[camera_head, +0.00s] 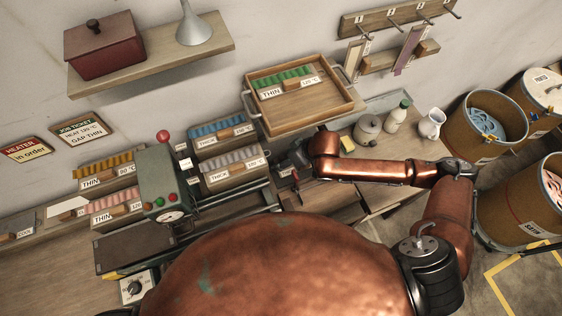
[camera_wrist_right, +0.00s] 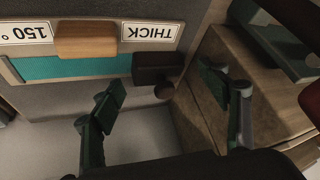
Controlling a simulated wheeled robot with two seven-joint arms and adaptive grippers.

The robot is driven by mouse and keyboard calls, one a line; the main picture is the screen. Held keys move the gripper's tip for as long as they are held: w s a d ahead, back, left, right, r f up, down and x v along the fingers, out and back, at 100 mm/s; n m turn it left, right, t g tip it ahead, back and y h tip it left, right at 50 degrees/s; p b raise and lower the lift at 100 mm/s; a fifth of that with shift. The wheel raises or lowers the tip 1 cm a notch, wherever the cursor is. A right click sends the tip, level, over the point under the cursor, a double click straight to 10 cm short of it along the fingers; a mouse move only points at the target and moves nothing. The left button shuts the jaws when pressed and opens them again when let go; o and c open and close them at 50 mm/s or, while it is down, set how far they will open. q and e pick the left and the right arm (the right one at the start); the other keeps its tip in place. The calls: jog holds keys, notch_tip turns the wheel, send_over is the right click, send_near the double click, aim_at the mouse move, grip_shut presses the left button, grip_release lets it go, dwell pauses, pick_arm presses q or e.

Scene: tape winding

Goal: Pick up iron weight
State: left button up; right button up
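A dark brown block with a round knob (camera_wrist_right: 157,68), which looks like the iron weight, shows in the right wrist view beside a teal-striped holder labelled THICK and 150°. My right gripper (camera_wrist_right: 163,93) is open, its two fingers apart on either side of the knob. I see no finger contact with it. In the head view my right gripper (camera_head: 292,163) is at the end of the copper arm, right of the grey-striped THICK holder (camera_head: 234,172). The weight cannot be told clearly there. My left gripper is not in view.
A wooden tray (camera_head: 343,103) holding a green-striped THIN holder stands behind the gripper. A grey-green machine with a red knob (camera_head: 163,182) stands left. A lidded pot (camera_head: 367,128), a bottle (camera_head: 396,117) and a white jug (camera_head: 431,124) stand right. Drums (camera_head: 482,128) stand far right.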

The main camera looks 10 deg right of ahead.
jog(key=c, duration=1.6)
jog(key=shift+r, duration=0.1)
grip_shut()
